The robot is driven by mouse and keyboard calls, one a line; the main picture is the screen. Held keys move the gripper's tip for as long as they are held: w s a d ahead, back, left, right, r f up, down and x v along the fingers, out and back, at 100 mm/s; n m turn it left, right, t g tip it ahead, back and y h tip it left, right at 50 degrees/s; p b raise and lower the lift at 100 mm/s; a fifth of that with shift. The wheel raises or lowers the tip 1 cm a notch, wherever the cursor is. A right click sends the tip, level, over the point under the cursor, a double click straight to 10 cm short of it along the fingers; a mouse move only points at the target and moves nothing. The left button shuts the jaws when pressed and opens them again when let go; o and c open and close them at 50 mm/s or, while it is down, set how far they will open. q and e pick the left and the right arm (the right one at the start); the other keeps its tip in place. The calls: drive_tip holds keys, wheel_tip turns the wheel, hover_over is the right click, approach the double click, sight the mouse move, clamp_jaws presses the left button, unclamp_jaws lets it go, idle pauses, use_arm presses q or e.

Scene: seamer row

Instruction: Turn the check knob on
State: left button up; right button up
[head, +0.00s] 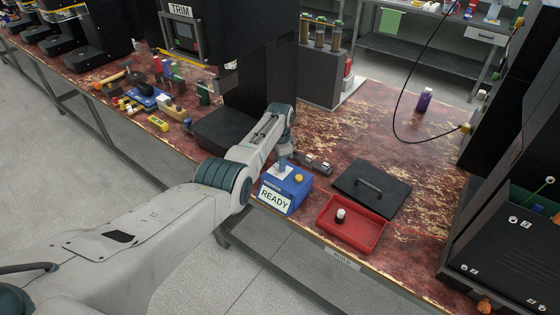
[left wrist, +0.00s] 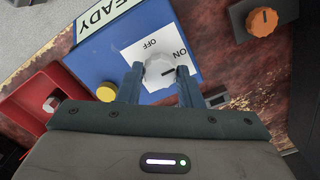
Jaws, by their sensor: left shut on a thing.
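The blue box (head: 285,190) with the READY label stands near the front edge of the bench. In the left wrist view, the blue box (left wrist: 104,60) has a white plate (left wrist: 146,52) marked OFF and ON. The grey check knob (left wrist: 158,69) sits on that plate. Its dark line points right, nearer ON than OFF. My left gripper (head: 283,166) reaches down over the box. In the left wrist view, my left gripper (left wrist: 159,78) is shut on the knob, one finger on each side. My right gripper is out of view.
A yellow button (left wrist: 106,92) is on the box beside the knob. An orange knob (left wrist: 263,21) is on a dark unit nearby. A red tray (head: 352,226) holding a small white-topped item and a black plate with a handle (head: 371,187) lie right of the box.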

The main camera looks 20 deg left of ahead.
use_arm(q)
drive_tip(key=shift+w+r, duration=0.1)
idle(0.4)
drive_tip(key=o, duration=1)
drive_tip(key=shift+c, duration=0.2)
wheel_tip(320, 180, up, 11)
